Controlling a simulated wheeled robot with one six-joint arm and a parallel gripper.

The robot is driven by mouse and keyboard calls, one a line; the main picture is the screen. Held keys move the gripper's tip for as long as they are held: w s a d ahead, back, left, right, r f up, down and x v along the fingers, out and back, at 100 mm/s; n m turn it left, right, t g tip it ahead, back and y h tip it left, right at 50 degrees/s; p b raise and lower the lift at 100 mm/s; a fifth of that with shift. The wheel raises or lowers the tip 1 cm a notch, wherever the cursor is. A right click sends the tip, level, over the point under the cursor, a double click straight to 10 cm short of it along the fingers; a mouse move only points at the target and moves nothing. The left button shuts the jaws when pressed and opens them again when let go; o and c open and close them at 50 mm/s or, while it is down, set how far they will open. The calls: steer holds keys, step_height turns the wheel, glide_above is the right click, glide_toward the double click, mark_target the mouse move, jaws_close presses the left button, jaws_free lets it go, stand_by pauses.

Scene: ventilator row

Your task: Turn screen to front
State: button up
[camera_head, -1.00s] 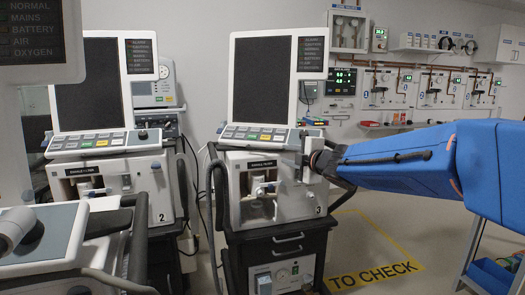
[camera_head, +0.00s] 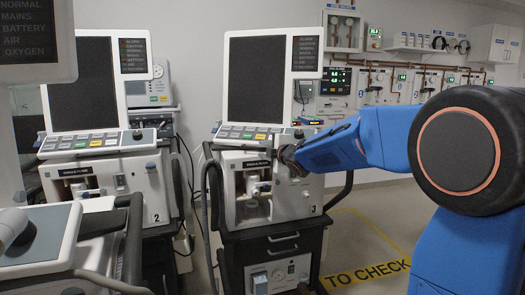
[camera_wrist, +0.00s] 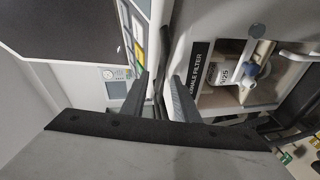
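Ventilator 3 (camera_head: 300,207) has a tall dark screen (camera_head: 257,80) in a white frame, upright and facing roughly toward the head camera. A sloped button panel (camera_head: 250,135) lies under it. My gripper (camera_head: 276,150) is at the ventilator's upper right front, just below the panel. In the wrist view, my two dark fingers (camera_wrist: 162,80) stand apart, near the seam between the panel (camera_wrist: 137,40) and the body marked with a filter label (camera_wrist: 195,65). A thin dark strip shows between the fingers; I cannot tell whether they touch it. Ventilator 2's screen (camera_head: 83,80) stands to the left.
Ventilator 2 (camera_head: 110,190) is close on the left, with hoses between it and ventilator 3. Another unit (camera_head: 40,235) fills the left foreground. Yellow floor marking (camera_head: 368,272) lies right of ventilator 3 on open floor. Wall panels (camera_head: 395,85) line the back.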

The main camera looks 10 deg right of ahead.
steer(key=shift+x, duration=0.75)
jaws_close()
steer(key=shift+d, duration=0.2)
steer(key=shift+s+d+f+n+g+y, duration=0.1)
steer(key=shift+s+d+n+g+y, duration=0.2)
steer(key=shift+d+n+y, duration=0.45)
steer(key=shift+s+d+r+n+g+y, duration=0.1)
steer(key=shift+d+n+g+y, duration=0.4)
steer(key=shift+d, duration=0.55)
steer(key=shift+s+d+f+n+g+y, duration=0.1)
steer(key=shift+s+d+n+g+y, duration=0.2)
steer(key=shift+d+y, duration=0.55)
steer(key=shift+w+d+n+g+y, duration=0.1)
steer(key=shift+d+n+g+y, duration=0.65)
steer(key=shift+d, duration=0.5)
steer(key=shift+w+d+n+g+y, duration=0.1)
steer(key=shift+d+n+g+y, duration=0.35)
steer(key=shift+d+n+y, duration=0.65)
steer(key=shift+d, duration=0.2)
jaws_free()
